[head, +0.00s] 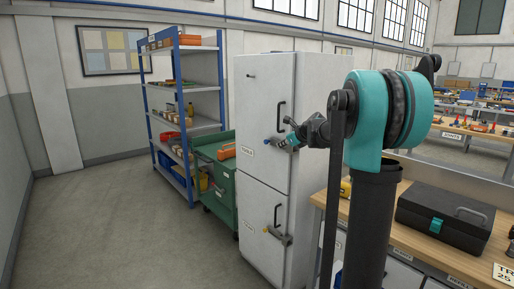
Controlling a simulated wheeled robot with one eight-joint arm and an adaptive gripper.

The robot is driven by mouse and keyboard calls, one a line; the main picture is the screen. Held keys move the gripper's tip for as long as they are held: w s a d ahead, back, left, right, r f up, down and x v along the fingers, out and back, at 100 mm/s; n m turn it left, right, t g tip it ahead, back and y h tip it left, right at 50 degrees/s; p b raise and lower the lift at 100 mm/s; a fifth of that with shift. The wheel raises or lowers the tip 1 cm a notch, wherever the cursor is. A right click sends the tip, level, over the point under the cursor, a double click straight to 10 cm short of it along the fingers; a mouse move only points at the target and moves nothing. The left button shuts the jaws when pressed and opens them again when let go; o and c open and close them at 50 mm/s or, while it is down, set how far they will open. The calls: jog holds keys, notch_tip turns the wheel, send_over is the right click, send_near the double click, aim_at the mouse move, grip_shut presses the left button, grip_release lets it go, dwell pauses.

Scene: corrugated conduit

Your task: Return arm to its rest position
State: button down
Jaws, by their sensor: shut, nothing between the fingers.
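My arm (382,110), teal and black, rises in front of me at the right of the view and bends back down and to the left. My gripper (290,138), small and dark with a teal part, shows in front of the upper door of the white cabinet (262,90). It is shut and appears to hold nothing. It sits just below and right of the upper door's dark handle (281,114). I cannot tell whether it touches the door.
The lower cabinet door has a handle (277,214). Left of the cabinet stand a green cart (217,180) and a blue shelf rack (185,85). A wooden workbench (455,255) with a black toolbox (445,215) is on the right. The floor (110,220) at left is clear.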

jog(key=s+f+n+g+h, duration=0.1)
jog(key=s+f+n+g, duration=0.1)
jog(key=s+f+n, duration=0.7)
jog(key=s+d+f+n+g+h, duration=0.1)
jog(key=s+f+n, duration=0.8)
jog(key=s, duration=1.2)
jog(key=s+f+n+g+h, duration=0.3)
jog(key=s+f+n, duration=0.6)
jog(key=s, duration=0.6)
jog(key=shift+d+f, duration=0.4)
jog(key=shift+f, duration=0.2)
jog(key=shift+w, duration=0.1)
